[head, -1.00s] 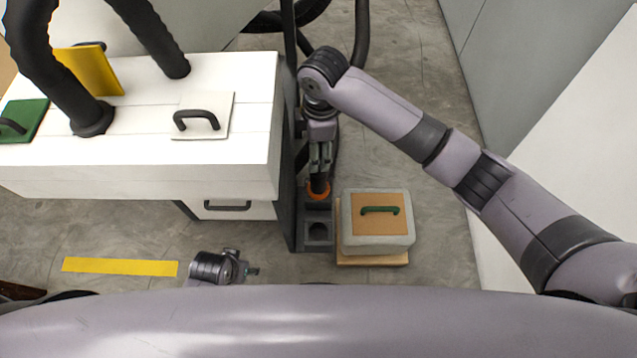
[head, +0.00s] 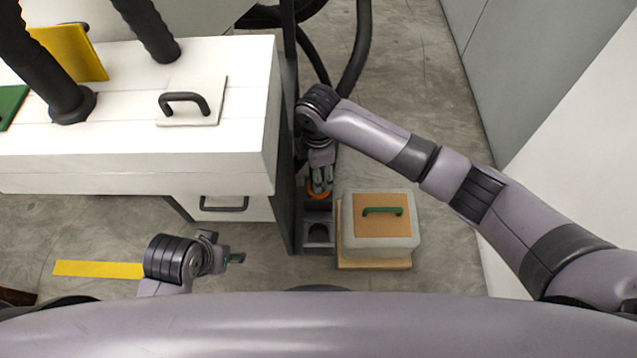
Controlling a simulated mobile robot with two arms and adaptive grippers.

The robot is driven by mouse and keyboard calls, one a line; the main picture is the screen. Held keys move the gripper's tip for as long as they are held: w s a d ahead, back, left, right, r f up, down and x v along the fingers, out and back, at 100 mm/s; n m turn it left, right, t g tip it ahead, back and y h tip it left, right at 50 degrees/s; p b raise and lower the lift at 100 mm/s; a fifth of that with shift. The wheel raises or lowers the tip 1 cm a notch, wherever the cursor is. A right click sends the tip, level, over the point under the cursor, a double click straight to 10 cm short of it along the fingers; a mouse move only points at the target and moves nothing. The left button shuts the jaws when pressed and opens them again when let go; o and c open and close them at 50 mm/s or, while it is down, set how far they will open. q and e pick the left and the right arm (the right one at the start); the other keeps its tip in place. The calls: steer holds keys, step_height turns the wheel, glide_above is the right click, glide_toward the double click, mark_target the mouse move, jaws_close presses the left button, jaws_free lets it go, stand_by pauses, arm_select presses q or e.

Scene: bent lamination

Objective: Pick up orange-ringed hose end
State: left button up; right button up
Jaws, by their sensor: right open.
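The orange-ringed hose end (head: 318,195) sits in a dark stand beside the white bench, and its orange ring shows just below my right gripper. My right gripper (head: 320,188) points down over it, with its fingers open around or just above the hose end; I cannot tell whether they touch it. The gripper hides most of the hose end. My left gripper (head: 232,258) is low at the left, near my body, and its jaw state is unclear.
The dark stand (head: 317,236) has an empty round socket in front. A grey box with a green handle (head: 400,235) stands right of it on a wooden base. The white bench (head: 235,140) is close on the left. Black hoses (head: 362,50) loop behind.

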steer(key=shift+f, duration=0.45)
steer(key=shift+f+b, duration=1.05)
steer(key=shift+f, duration=1.25)
arm_select(q)
steer(key=shift+v, duration=1.05)
steer(key=shift+s+a, duration=0.1)
steer(key=shift+s, duration=0.1)
arm_select(e)
steer(key=shift+c, duration=0.3)
steer(key=c, duration=1.1)
steer(key=shift+r, duration=0.15)
